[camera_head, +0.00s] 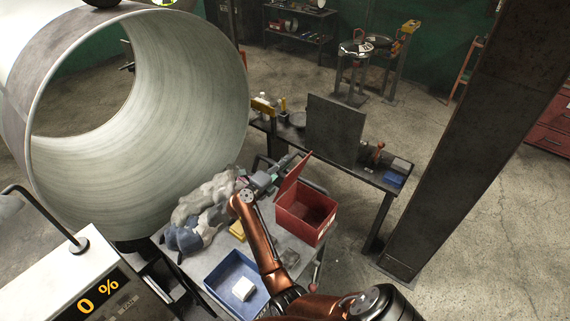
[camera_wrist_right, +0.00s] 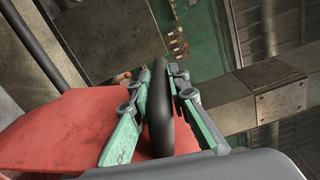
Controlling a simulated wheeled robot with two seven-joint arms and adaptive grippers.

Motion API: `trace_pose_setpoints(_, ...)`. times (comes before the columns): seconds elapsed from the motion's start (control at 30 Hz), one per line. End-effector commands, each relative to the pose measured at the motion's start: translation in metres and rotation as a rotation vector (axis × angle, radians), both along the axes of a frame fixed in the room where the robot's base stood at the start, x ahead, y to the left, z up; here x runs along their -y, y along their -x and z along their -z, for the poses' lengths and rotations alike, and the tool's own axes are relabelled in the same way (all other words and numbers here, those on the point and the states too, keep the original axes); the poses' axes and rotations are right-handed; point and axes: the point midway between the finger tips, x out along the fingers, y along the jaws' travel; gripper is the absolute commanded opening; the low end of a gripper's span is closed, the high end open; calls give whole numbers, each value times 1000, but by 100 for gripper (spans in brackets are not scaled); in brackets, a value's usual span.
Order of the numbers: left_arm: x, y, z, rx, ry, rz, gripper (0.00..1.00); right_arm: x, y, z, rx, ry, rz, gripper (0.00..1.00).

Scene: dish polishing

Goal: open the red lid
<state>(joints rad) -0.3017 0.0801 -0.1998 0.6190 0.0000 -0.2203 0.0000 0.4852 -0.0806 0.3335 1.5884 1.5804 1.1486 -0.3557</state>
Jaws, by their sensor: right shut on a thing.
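The red box (camera_head: 305,212) stands on the grey cart, and its inside shows from above. Its red lid (camera_head: 293,174) is raised and tilted up along the box's left side. My right gripper (camera_head: 283,165) is at the lid's outer side. In the right wrist view its green fingers (camera_wrist_right: 162,78) are closed on both sides of a dark rounded handle (camera_wrist_right: 161,118). The red lid (camera_wrist_right: 65,130) fills the lower left there. My left gripper is not in view.
A blue bin (camera_head: 226,277) with a white block (camera_head: 243,289) stands at the cart's front. Grey and blue cloths (camera_head: 192,236) and a yellow block (camera_head: 237,231) lie left of my arm. A large metal cylinder (camera_head: 190,110) is on the left; a dark workbench (camera_head: 372,176) is behind.

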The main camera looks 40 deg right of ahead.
Motion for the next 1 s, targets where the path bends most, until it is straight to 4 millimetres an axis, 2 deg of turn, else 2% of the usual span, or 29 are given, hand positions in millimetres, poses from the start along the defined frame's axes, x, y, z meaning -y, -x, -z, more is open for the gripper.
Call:
trace_pose_setpoints(0.3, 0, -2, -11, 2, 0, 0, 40, 1, -19, 0, -128, 31, 12, 0)
trace_pose_setpoints(0.87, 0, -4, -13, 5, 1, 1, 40, 1, -23, 2, -157, 38, 15, 0)
trace_pose_setpoints(0.9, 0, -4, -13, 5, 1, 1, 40, 1, -23, 2, -157, 38, 15, 17)
trace_pose_setpoints(1.0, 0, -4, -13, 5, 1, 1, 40, 2, -23, 2, -157, 38, 15, 24)
